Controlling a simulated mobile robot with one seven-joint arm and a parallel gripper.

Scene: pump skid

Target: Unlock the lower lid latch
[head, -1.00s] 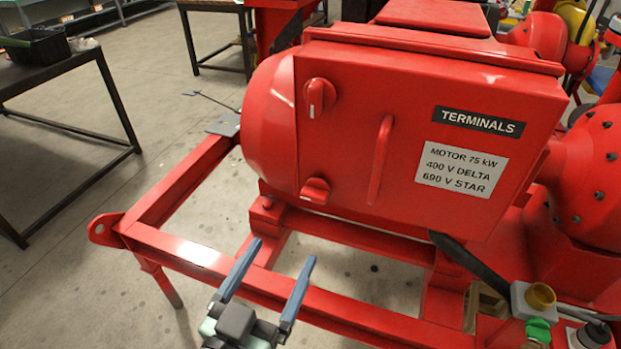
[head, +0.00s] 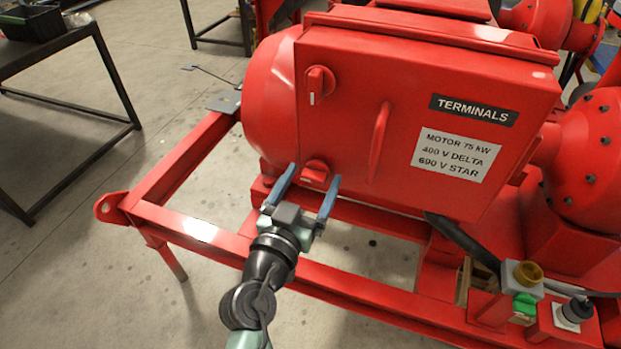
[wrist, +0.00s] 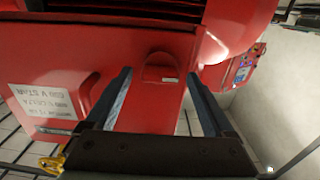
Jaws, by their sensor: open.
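The lower lid latch (head: 315,170) is a red knob with a white mark, low on the left side of the red terminal box lid (head: 350,130). Its grip lies roughly horizontal. The upper latch (head: 318,88) stands upright with its white mark pointing down. My gripper (head: 314,177) is open, its two blue-grey fingers reaching toward the lower latch, one to each side of it in the picture. In the wrist view the latch (wrist: 160,70) shows between and ahead of the fingertips (wrist: 160,82), with nothing between the fingers. Contact is not visible.
A red lid handle (head: 379,143) stands right of the latches. The skid frame rail (head: 350,310) runs below my arm. A box with a yellow-brown knob and green button (head: 524,285) sits at lower right. A dark table (head: 60,45) stands at far left.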

